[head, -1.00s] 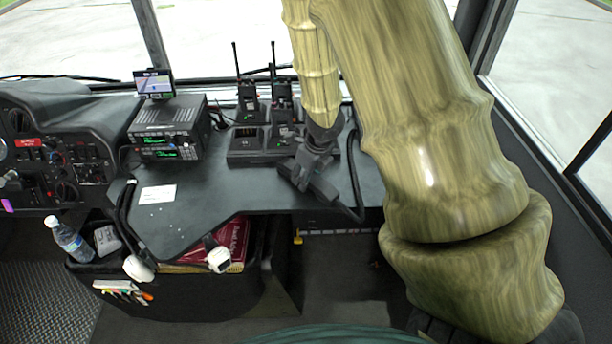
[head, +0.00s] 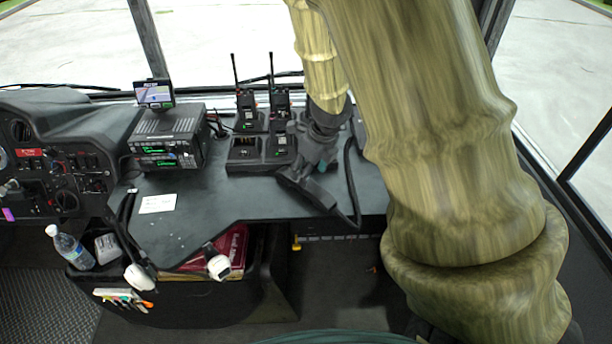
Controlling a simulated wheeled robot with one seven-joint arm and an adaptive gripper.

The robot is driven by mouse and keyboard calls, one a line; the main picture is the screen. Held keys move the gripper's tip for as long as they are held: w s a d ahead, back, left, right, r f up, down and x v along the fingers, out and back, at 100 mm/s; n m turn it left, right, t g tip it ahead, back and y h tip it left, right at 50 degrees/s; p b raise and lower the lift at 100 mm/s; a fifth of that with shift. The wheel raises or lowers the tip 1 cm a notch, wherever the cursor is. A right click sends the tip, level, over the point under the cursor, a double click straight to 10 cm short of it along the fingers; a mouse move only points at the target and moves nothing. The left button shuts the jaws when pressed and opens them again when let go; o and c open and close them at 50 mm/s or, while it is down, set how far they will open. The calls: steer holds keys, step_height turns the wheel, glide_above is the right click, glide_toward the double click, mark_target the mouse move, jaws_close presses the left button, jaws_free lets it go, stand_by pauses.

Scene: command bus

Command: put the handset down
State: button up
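The handset (head: 318,194) is a dark, elongated piece at the right part of the grey desk, slanting down to the right, with a black cord at its lower right end. My gripper (head: 308,178) comes down from above and appears shut on the handset. The fingertips are dark against it and partly hidden. The handset is low over the desktop (head: 215,205), near its front edge; I cannot tell whether it touches. The cord (head: 352,180) loops up to the right behind my arm.
A charger (head: 246,152) with upright radios (head: 247,108) stands just left of and behind my gripper. A radio unit (head: 168,140) with a small screen (head: 153,92) is further left. A white card (head: 158,203) lies on the desk. The desktop between card and handset is clear.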

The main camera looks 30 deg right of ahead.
mark_target(313, 188)
steer(key=shift+v, duration=2.3)
